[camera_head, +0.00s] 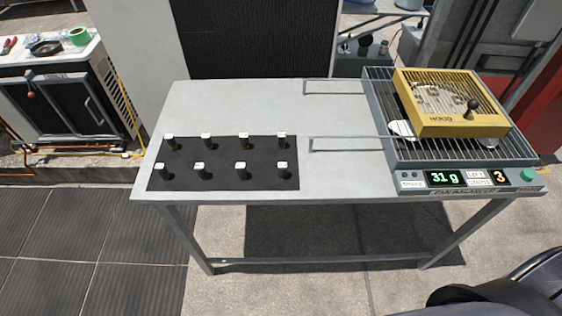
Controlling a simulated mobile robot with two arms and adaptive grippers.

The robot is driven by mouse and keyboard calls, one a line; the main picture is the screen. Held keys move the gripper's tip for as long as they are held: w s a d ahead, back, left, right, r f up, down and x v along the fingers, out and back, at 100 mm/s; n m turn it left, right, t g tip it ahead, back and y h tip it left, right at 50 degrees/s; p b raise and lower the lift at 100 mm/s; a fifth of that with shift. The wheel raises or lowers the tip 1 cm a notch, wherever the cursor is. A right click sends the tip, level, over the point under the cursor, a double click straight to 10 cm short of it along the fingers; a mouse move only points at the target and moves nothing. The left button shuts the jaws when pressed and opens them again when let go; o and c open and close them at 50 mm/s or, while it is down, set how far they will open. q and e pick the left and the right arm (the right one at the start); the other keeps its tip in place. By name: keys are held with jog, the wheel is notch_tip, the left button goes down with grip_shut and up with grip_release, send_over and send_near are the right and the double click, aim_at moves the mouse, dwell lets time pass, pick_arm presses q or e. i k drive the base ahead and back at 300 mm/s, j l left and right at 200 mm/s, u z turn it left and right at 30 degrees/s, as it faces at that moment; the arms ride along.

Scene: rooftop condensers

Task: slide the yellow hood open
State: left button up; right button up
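The yellow hood (434,131), labelled HOOD, sits over the grey slatted unit (398,160) at the right end of the table. Its top is a see-through grille, and pale shapes under it are only partly readable. A dark round knob on a short stem (473,104) stands on the hood's right part. Two thin rails, a far one (335,80) and a near one (350,138), reach left from the unit over the tabletop. The hood is at the right, clear of the rails' left ends. Neither of my grippers is in view.
A black mat (225,183) with several white-topped pegs lies on the table's left (230,105). The unit's front panel shows "31 g" and "3", with a green button (527,176). A cabinet (65,95) stands far left. A dark part of mine fills the lower right corner.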

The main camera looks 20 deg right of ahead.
aim_at(466, 125)
jog(key=z, duration=1.6)
